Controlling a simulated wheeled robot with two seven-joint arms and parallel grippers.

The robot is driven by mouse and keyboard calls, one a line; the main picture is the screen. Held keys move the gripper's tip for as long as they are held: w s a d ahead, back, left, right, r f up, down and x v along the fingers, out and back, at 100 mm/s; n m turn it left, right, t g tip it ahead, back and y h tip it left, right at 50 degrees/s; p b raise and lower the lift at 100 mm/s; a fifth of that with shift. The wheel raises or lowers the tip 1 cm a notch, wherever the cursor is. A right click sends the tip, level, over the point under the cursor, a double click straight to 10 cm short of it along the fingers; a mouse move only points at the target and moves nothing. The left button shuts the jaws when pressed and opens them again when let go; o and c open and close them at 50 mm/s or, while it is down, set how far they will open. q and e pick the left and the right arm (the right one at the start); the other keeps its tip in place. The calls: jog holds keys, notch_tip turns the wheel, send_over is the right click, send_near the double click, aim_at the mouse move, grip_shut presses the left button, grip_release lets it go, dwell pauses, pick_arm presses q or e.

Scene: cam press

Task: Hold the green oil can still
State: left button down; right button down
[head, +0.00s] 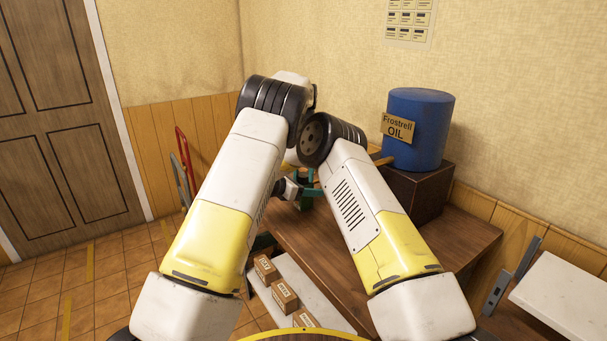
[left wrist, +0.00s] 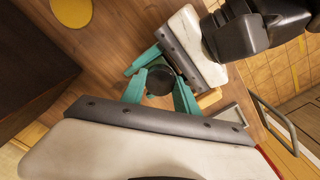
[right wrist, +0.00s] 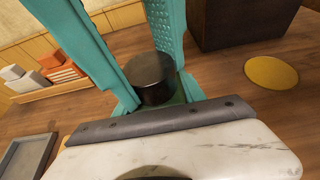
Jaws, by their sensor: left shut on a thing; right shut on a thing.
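The green oil can (right wrist: 153,78) stands upright on the wooden table in the right wrist view. Its dark round top shows, with a little green below; most of its body is hidden. The dark top also shows in the left wrist view (left wrist: 160,80). My left gripper (left wrist: 159,75) is shut on the can, its teal fingers on either side. My right gripper (right wrist: 130,50) is shut on the can too, coming in from another side.
A blue drum (head: 418,130) labelled Frostrell OIL stands on a dark box (head: 415,190) at the back right of the table (head: 310,250). A yellow disc (right wrist: 272,72) lies on the table. A grey tray (right wrist: 28,158) is nearby. Small brown boxes (head: 285,295) sit low at the front.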

pick_arm(q)
jog(key=shift+n, duration=0.8)
jog(key=c, duration=0.9)
grip_release()
jog(key=shift+a, duration=0.1)
